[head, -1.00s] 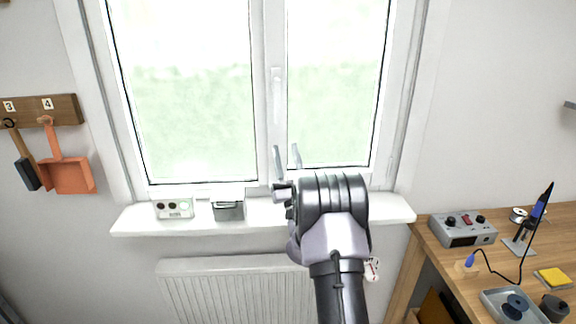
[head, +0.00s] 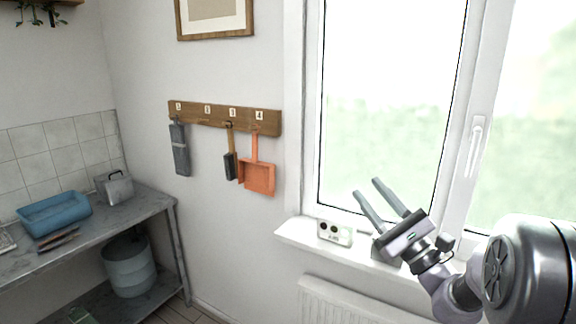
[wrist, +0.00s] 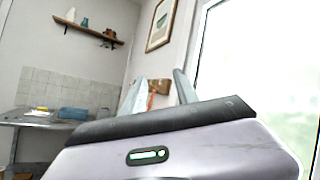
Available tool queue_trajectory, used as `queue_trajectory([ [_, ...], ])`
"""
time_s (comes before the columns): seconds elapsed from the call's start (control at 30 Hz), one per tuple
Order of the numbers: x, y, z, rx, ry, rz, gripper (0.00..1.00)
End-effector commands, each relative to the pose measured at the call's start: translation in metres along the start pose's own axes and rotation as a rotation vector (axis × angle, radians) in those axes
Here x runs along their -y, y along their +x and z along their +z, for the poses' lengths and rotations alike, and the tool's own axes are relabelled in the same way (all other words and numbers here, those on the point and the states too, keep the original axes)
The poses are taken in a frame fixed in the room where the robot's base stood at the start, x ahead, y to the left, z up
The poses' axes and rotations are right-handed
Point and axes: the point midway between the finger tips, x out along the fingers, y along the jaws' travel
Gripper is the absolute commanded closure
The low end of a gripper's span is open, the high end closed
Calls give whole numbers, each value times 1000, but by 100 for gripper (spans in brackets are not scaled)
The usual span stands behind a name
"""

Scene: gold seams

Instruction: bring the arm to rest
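My gripper (head: 382,204) is raised in front of the window, above the sill, with its fingers pointing up and left. The two fingers stand apart and nothing shows between them. In the wrist view the gripper (wrist: 158,88) also has spread, empty fingers, with the wall and the hook rail behind them. My arm comes in from the right edge of the head view.
The window sill (head: 300,237) bears a small white device (head: 335,232). A wooden hook rail (head: 225,117) holds an orange dustpan (head: 257,176) and a brush. At left, a grey bench (head: 90,240) carries a blue tub (head: 54,212). A radiator (head: 345,306) sits below the sill.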

Motion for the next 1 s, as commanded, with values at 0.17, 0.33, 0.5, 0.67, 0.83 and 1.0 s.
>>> queue_trajectory([
  [0.17, -172, 2, 75, -79, -79, 617, 63],
  [0.33, -297, -116, 112, -246, -437, 1269, 63],
  [0.5, -280, -232, 102, -430, -1092, 1660, 63],
  [0.67, -247, -251, 99, -489, -1414, 1710, 63],
  [0.83, -244, -252, 99, -494, -1435, 1712, 63],
  [1.0, -244, -252, 99, -494, -1435, 1712, 63],
])
